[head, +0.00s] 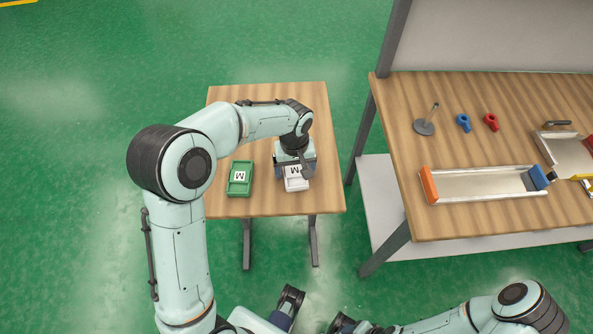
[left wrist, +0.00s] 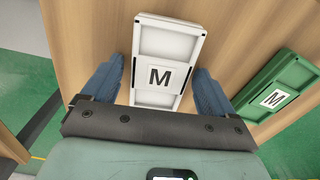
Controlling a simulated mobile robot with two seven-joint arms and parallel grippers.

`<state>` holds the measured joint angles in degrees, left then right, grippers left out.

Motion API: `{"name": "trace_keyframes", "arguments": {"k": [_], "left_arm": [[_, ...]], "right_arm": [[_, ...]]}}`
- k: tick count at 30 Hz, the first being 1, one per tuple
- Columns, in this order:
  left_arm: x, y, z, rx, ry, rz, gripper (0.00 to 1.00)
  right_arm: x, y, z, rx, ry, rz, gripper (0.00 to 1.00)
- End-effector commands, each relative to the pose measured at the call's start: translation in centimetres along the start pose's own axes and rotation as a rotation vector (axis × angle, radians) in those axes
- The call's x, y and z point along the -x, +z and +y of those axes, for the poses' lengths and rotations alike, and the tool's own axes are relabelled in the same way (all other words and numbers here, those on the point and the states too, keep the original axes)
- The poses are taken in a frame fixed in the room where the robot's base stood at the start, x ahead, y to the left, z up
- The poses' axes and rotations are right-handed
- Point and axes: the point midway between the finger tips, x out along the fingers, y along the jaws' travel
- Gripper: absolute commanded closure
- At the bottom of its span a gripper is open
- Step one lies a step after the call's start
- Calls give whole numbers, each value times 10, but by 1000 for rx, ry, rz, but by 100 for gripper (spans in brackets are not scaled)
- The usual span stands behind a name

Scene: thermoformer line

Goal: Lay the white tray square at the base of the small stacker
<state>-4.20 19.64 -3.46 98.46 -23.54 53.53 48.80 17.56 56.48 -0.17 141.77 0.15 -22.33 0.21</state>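The white tray (head: 296,182) with an M label lies on the small wooden table. It also shows in the left wrist view (left wrist: 166,45), lying flat. My left gripper (left wrist: 156,88) is open and points down over the tray. Its blue fingers stand either side of the tray's near part, with a visible gap on each side. In the head view, my left gripper (head: 294,168) hides the tray's far part. My right arm is at the bottom right; its finger state cannot be made out. I cannot tell for sure which fixture is the small stacker.
A green tray (head: 239,191) with an M label lies left of the white one. The larger bench (head: 475,220) at right holds a long channel (head: 482,184), a round-based post (head: 425,126), blue and red parts, and a metal fixture (head: 566,157). A floor gap separates table and bench.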

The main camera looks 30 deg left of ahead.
Motion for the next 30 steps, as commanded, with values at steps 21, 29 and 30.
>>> {"name": "trace_keyframes", "arguments": {"k": [21,29,30], "left_arm": [[19,0,0,0,1,1,82],[32,0,0,0,0,0,82],[34,0,0,0,0,0,82]], "right_arm": [[14,0,-5,1,-1,4,51],[23,-1,-8,2,-2,7,51],[24,-1,-9,3,-3,8,51]]}}
